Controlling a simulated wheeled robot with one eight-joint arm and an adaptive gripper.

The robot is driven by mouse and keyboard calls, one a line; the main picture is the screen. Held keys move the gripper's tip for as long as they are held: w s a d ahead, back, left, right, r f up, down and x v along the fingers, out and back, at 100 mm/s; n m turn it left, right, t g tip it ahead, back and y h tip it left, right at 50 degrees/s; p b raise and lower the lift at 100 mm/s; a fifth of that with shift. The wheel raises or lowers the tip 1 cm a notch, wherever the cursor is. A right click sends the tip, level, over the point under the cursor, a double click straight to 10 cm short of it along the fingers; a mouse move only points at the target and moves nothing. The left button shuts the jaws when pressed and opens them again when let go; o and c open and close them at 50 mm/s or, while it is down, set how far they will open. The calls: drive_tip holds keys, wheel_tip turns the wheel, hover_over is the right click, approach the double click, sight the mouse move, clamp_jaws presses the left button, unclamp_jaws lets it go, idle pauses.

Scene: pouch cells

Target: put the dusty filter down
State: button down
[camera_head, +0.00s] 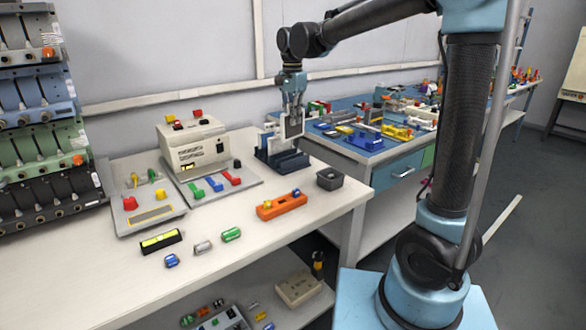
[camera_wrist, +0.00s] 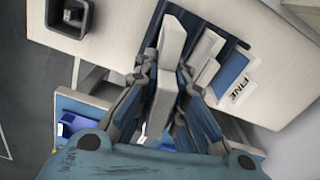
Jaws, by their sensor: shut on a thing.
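My gripper (camera_head: 293,108) is shut on a flat pale panel, which I take to be the dusty filter (camera_head: 292,128). The filter stands upright between the fingers, over a dark blue slotted rack (camera_head: 285,160) near the table's right end. In the wrist view my gripper (camera_wrist: 165,80) grips the pale grey filter (camera_wrist: 171,42) from both sides, above the blue rack (camera_wrist: 236,62). I cannot tell whether the filter's lower edge touches the rack. Another pale panel (camera_wrist: 207,50) stands beside it in the rack, near a label reading FINE (camera_wrist: 238,90).
A small dark grey bin (camera_head: 329,179) stands right of the rack, near the table edge. A beige box device (camera_head: 194,150) and an orange block (camera_head: 281,206) are on the left and in front. A blue workbench (camera_head: 375,150) with many parts is behind right.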

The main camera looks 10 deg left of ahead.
sight(293, 138)
drive_tip(key=shift+f+m, duration=0.5)
drive_tip(key=shift+m, duration=0.5)
drive_tip(key=shift+f, duration=4.9)
drive_tip(key=c, duration=1.7)
unclamp_jaws()
drive_tip(key=shift+o, duration=0.2)
